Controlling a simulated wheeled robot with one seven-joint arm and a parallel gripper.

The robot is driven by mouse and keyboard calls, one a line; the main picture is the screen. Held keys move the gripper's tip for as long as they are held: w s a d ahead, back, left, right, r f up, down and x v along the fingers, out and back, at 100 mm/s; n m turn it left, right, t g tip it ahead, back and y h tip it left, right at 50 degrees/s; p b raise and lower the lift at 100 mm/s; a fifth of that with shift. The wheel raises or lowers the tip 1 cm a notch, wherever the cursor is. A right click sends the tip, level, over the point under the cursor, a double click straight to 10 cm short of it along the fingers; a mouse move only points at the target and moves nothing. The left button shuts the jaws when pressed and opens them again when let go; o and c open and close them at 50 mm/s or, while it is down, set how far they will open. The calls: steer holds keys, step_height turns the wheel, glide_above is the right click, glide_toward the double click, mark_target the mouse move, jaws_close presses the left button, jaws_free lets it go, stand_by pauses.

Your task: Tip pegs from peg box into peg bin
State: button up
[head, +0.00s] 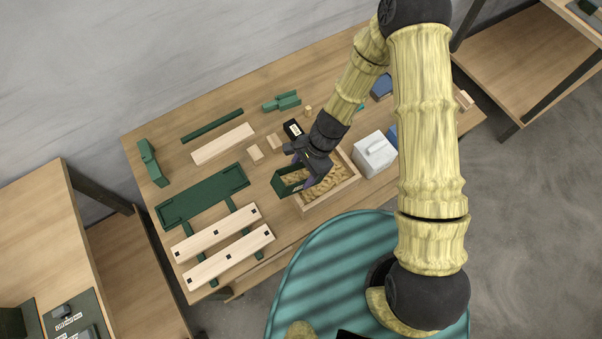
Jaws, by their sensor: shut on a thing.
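The peg box is a small dark green box (281,187) with a pale label. My gripper (301,176) is shut on it and holds it at the left side of the peg bin. The peg bin is a light wooden tray (332,197) near the table's front edge. Many small tan pegs (338,177) lie in it. The box looks tilted, but I cannot tell how far. Whether pegs are still inside it cannot be made out, and my gripper hides part of the box and bin.
A black labelled box (292,129) is behind my gripper. A green fixture (203,196) and wooden slats (229,258) lie at left. Loose wood and green parts lie toward the back.

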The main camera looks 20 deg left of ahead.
steer(key=shift+w+d+r+g+y, duration=0.25)
steer(key=shift+r+g+y, duration=0.1)
steer(key=shift+g+y, duration=0.4)
steer(key=shift+r+g, duration=0.15)
steer(key=shift+g, duration=0.2)
steer(key=shift+y, duration=0.35)
steer(key=shift+w+d+r+g, duration=0.1)
steer(key=shift+w+d+g, duration=0.1)
steer(key=shift+g, duration=0.2)
steer(key=shift+a, duration=0.1)
steer(key=shift+y, duration=0.3)
stand_by(0.4)
steer(key=shift+w+d+g, duration=0.2)
steer(key=shift+g, duration=0.1)
